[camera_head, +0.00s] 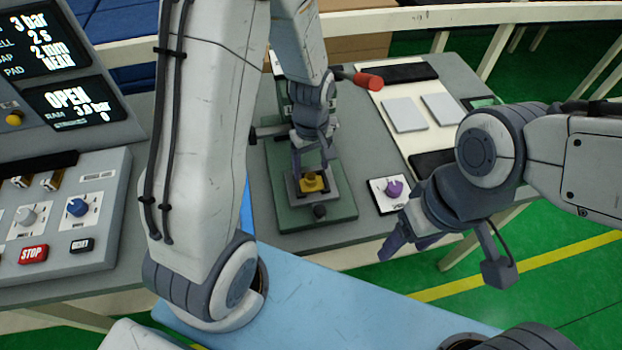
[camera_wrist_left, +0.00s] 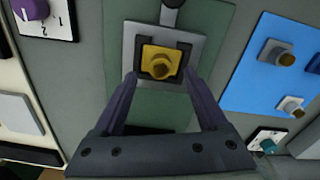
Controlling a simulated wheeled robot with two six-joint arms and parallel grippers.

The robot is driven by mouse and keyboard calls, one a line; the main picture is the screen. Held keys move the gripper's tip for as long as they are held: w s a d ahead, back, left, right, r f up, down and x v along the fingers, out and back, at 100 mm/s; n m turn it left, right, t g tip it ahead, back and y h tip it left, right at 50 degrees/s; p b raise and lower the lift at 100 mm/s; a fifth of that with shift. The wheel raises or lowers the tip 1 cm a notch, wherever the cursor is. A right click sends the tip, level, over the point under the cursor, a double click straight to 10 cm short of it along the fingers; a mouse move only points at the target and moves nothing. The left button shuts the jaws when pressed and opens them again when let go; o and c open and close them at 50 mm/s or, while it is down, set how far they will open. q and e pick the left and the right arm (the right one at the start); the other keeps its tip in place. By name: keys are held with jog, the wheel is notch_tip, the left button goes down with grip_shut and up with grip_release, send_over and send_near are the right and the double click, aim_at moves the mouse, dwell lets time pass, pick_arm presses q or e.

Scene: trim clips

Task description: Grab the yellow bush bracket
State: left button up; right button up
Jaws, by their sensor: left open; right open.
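The yellow bush bracket (camera_head: 313,182) sits in a grey holder on a green base plate (camera_head: 290,218). It also shows in the left wrist view (camera_wrist_left: 158,62) as a yellow block with a round boss, held in the dark-edged grey holder (camera_wrist_left: 189,38). My left gripper (camera_head: 313,166) is open just above the bracket. In the left wrist view its two fingers (camera_wrist_left: 160,84) reach towards the bracket's near left and right sides, with a gap between them; I cannot tell whether they touch it. My right gripper (camera_head: 407,246) is open and empty, off to the right beyond the table edge.
A red-handled lever (camera_head: 368,81) rises behind the fixture. A purple knob (camera_head: 394,188) stands to its right, near grey pads (camera_head: 404,114). A blue panel (camera_wrist_left: 255,95) with brass-tipped parts (camera_wrist_left: 278,53) lies beside the fixture. A control box with a STOP button (camera_head: 33,254) stands left.

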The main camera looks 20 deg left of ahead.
aim_at(311, 182)
pick_arm(q)
jog(key=shift+f, duration=1.35)
grip_shut()
